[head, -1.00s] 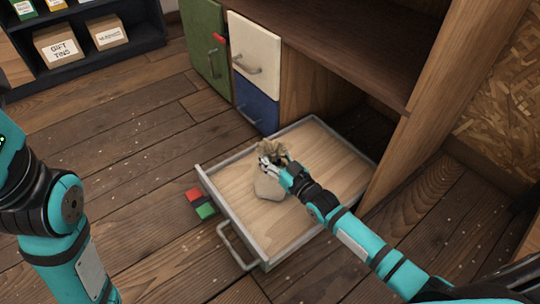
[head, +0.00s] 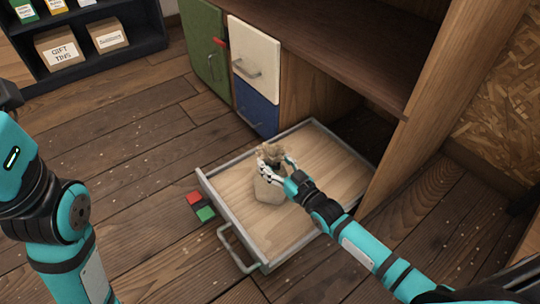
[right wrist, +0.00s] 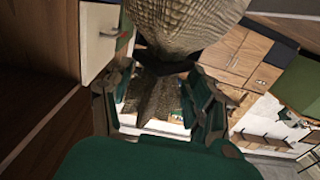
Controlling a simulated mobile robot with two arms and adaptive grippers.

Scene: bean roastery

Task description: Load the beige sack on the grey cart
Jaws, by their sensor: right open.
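The beige sack (head: 267,190) stands in the pulled-out drawer (head: 232,220), its tied neck upward. My right gripper (head: 272,164) is at the neck of the sack, open, with its fingers around it. In the right wrist view the woven sack (right wrist: 185,22) fills the top middle. Its dark tie and gathered neck show between the two spread fingers of the right gripper (right wrist: 160,98). I cannot tell whether either finger touches the cloth. My left arm shows at the left edge of the head view, but its gripper is out of frame. The grey cart cannot be made out.
The drawer sits low at a wooden cabinet, whose upright panel (head: 415,130) stands right of it. Green (head: 205,52), white (head: 254,55) and blue (head: 256,106) fronts are behind. A dark shelf (head: 95,65) holds boxes at the back left.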

